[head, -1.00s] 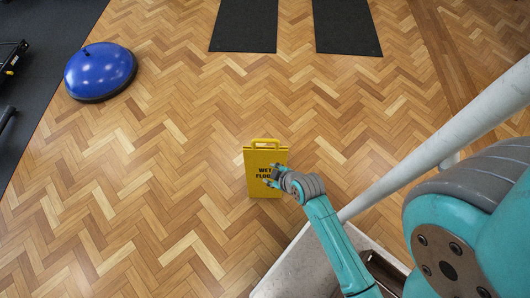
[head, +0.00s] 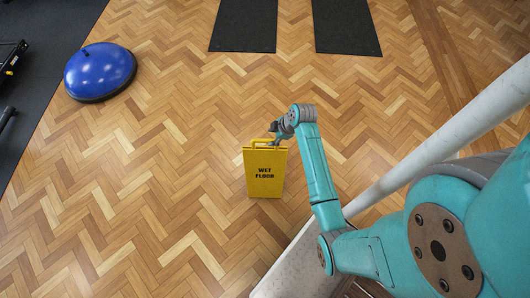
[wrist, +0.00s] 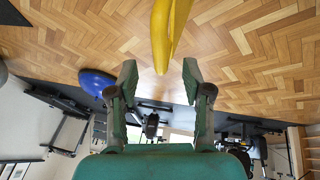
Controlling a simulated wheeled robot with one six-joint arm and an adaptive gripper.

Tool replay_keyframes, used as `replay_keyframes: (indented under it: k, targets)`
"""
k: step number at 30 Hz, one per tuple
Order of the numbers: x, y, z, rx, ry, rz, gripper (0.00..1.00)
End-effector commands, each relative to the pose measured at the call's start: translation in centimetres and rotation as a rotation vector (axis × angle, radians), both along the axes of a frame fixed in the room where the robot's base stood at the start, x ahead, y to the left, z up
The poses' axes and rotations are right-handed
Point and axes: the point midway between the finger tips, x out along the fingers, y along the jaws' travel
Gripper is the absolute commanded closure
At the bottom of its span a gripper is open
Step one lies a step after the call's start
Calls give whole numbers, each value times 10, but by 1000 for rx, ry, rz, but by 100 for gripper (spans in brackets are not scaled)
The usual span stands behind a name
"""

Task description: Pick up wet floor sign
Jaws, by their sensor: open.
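The yellow wet floor sign (head: 265,174) stands on the parquet in the middle of the head view, with black lettering on its face and a loop handle at its top. My gripper (head: 274,136) is at the top of the sign, by the right part of the handle. In the wrist view my gripper (wrist: 157,78) has its two fingers spread wide. A yellow part of the sign (wrist: 161,35) reaches down from the top of that view towards the gap between the fingertips. I cannot tell if the fingers touch it.
A blue balance dome (head: 100,71) sits at the upper left beside dark matting (head: 45,45). Two black mats (head: 245,25) (head: 346,27) lie at the back. The parquet around the sign is clear. Gym equipment shows in the wrist view.

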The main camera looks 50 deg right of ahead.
Motion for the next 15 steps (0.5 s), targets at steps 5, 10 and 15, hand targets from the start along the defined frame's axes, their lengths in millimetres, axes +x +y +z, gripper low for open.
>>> replay_keyframes:
  k: [5,10,15]
  targets:
    - [6,2,-13,0,-1,-1,50]
    - [13,5,-25,0,0,0,50]
    - [24,8,-47,0,2,-1,50]
